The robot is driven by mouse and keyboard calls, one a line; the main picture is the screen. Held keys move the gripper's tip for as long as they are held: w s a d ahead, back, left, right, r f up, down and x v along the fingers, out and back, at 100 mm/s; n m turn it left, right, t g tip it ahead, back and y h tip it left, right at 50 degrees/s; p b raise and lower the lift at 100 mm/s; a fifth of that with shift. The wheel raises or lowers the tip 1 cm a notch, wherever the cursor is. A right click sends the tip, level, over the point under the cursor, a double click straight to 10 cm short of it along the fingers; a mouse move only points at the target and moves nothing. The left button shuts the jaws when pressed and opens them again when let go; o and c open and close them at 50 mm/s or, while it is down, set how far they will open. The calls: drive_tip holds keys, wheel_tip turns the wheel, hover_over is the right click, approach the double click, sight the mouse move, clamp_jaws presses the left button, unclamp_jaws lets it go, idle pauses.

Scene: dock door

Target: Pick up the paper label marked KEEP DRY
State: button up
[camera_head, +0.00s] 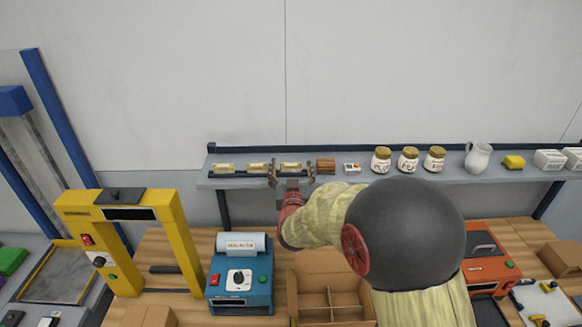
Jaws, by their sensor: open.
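Several small cream-and-yellow pieces that look like paper labels sit in a row on a dark strip at the left end of the grey wall shelf (340,177). I see a left one (223,167), a middle one (257,167) and a right one (291,165). Their print is too small to read, so I cannot tell which says KEEP DRY. My gripper (291,174) is open at the shelf's front, its fingers spread to either side of the right piece. I cannot tell whether it touches it. My arm hides part of the bench.
A brown block (326,165), jars (408,160) and a white pitcher (478,158) stand along the shelf to the right. Below are a yellow frame machine (125,213), a blue machine (240,280), a divided cardboard box (310,275) and an orange machine (490,275).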

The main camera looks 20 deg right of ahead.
drive_tip(key=shift+w+d, duration=0.2)
drive_tip(key=shift+w, duration=0.45)
drive_tip(key=shift+c, duration=0.2)
drive_tip(key=c, duration=0.7)
drive_tip(key=shift+c, duration=0.3)
